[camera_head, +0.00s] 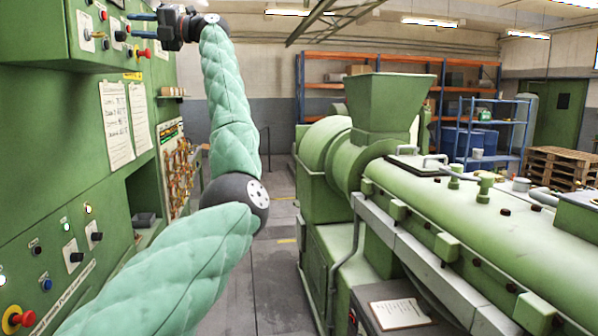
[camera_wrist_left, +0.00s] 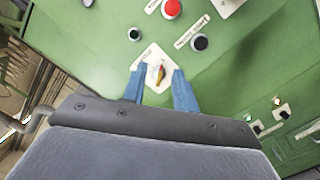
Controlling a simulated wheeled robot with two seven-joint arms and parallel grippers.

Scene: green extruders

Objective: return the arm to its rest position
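My left arm, in green padded covers, rises in the head view, with its left gripper (camera_head: 131,25) up at the green control cabinet (camera_head: 60,180). The two blue fingers are apart and point at the panel's knobs and buttons. The fingers look clear of the knob, but the exact distance to the panel is hard to tell. My right gripper is in neither view.
A red button (camera_wrist_left: 171,8) and a black button (camera_wrist_left: 200,43) sit near the switch. A large green extruder (camera_head: 470,225) with a hopper (camera_head: 390,105) fills the right side. An open floor aisle (camera_head: 275,265) runs between cabinet and extruder. Orange shelving (camera_head: 325,57) stands behind.

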